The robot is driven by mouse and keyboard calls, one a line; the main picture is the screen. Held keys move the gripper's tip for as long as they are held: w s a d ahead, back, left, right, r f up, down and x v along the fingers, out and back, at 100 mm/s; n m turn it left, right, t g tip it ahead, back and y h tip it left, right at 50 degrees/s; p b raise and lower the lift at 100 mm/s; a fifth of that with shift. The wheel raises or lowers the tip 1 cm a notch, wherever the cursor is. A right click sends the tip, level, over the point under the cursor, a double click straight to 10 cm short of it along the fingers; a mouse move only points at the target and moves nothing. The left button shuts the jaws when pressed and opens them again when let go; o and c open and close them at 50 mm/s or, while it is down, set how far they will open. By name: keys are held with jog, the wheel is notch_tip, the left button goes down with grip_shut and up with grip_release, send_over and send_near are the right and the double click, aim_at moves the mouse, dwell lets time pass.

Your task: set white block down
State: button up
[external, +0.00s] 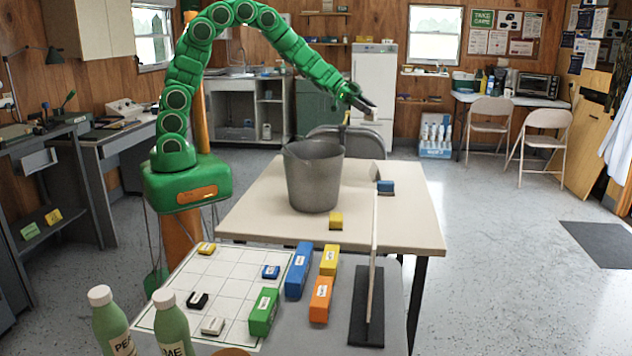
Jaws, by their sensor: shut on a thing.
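My gripper (362,108) is high above the far part of the beige table (415,225), to the right of and above the grey bucket (314,180). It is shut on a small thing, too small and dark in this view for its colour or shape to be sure. A white block (212,326) lies on the near part of the white grid mat (228,262), well away from my gripper. Also on the mat are a black block (197,301), a blue block (270,271) and a yellow block (207,248).
A thin upright panel (374,250) on a black base stands right of the long green, blue, yellow and orange boxes (322,300). Another yellow block (335,221) and blue block (385,186) are on the beige table. Green bottles (172,325) stand front left. The table's right side is clear.

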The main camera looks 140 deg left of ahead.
jog(key=s+d, duration=0.1)
jog(key=s, duration=0.5)
jog(key=f, duration=2.8)
jog(key=shift+w+d, duration=0.15)
jog(key=shift+w, duration=0.1)
jog(key=shift+f, duration=0.15)
jog(key=o, duration=1.1)
jog(key=v, duration=1.2)
